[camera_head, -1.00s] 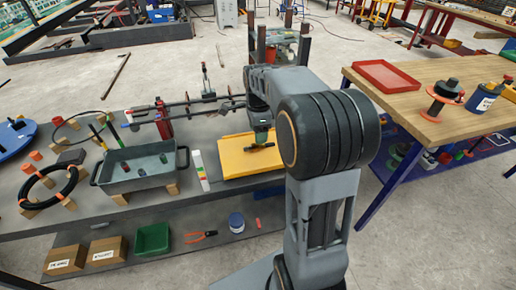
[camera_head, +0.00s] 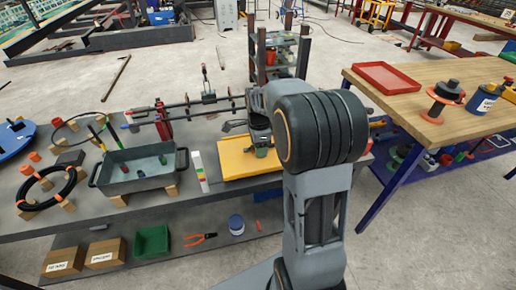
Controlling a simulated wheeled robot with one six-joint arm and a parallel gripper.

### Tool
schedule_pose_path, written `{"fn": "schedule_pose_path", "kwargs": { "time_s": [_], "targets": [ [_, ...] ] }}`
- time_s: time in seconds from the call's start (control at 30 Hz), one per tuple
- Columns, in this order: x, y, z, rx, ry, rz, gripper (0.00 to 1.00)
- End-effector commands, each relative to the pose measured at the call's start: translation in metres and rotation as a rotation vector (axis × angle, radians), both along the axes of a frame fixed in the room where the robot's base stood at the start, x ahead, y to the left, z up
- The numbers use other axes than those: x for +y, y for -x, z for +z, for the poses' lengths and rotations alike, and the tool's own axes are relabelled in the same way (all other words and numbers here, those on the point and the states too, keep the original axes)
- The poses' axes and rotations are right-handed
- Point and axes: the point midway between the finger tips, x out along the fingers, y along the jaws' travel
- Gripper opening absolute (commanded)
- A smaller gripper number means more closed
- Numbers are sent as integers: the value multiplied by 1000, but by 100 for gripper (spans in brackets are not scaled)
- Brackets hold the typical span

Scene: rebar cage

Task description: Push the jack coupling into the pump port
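My gripper (camera_head: 262,149) is at the end of my arm, over the yellow tray (camera_head: 234,170) on the grey bench. It is small and partly hidden by my arm, so I cannot tell whether its fingers are open or shut. A dark piece (camera_head: 235,125) shows just left of my wrist; I cannot tell what it is or whether it is held. A red upright (camera_head: 163,120) stands behind the grey bin, with dark horizontal bars at it. I cannot clearly pick out the jack coupling or the pump port at this size.
A grey bin (camera_head: 120,175) with small parts stands left of the tray, with a striped white block (camera_head: 199,171) between them. A black hose coil (camera_head: 27,206) lies at the left. A wooden table (camera_head: 430,125) with a red tray (camera_head: 386,77) stands at the right.

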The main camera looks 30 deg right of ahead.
Motion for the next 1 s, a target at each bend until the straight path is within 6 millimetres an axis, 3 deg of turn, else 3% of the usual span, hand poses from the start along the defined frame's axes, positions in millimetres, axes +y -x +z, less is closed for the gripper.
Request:
{"fn": "schedule_pose_path", "kwargs": {
  "time_s": [0.07, 0.5, 0.8, 1.0],
  "targets": [
    [0, 0, 0, 0, 0, 0, 47],
    [0, 0, 0, 0, 0, 0, 5],
    [0, 0, 2, -1, 0, 0, 3],
    [0, -1, 18, -3, 1, 0, 3]
  ]
}}
